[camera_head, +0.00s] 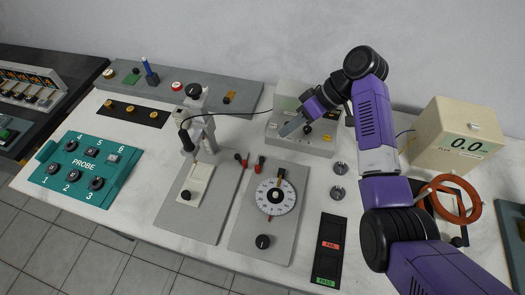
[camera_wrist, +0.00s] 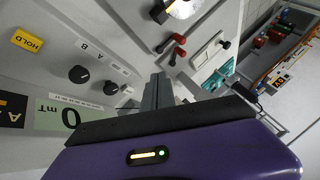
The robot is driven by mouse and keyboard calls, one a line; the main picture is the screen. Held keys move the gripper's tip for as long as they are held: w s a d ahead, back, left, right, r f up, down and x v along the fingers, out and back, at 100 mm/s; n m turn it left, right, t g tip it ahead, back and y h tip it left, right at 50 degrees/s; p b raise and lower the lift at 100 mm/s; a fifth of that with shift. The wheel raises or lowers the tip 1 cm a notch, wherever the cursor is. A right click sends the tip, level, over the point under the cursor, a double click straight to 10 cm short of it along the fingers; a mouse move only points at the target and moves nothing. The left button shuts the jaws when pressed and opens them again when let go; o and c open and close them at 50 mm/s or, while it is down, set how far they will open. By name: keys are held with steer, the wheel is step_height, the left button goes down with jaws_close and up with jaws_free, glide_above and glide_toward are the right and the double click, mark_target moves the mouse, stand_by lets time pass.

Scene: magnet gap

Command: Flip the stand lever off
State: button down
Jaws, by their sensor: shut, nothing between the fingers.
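The stand (camera_head: 198,125) is a pale upright post with a black knob on top, on a grey base plate. On that plate sits a white block (camera_head: 199,180) with a black-knobbed lever (camera_head: 186,195), which looks like the stand lever; its on or off position is not readable. The lever knob also seems to show in the wrist view (camera_wrist: 225,44), beyond the fingers. My gripper (camera_head: 286,131) is in front of the meter box, to the upper right of the stand and well away from the lever. Its grey fingers (camera_wrist: 158,92) are closed together and empty.
The meter box (camera_head: 300,142) stands under my gripper; in the wrist view it has knobs and a HOLD button (camera_wrist: 27,40). A dial plate (camera_head: 276,196) and two red-handled pieces (camera_head: 259,164) lie between stand and arm. A black cable runs from the stand. A teal PROBE panel (camera_head: 85,168) is left.

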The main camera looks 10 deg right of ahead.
steer(key=shift+f, duration=0.15)
steer(key=p, duration=0.1)
glide_toward(241, 159)
steer(key=f, duration=0.1)
steer(key=d+f, duration=0.1)
steer(key=w+f, duration=0.1)
steer(key=shift+d+f, duration=0.25)
steer(key=shift+f, duration=0.1)
steer(key=s+a+p, duration=0.2)
steer(key=shift+a, duration=0.3)
steer(key=shift+s+a, duration=0.2)
steer(key=shift+a, duration=0.1)
steer(key=shift+a, duration=0.15)
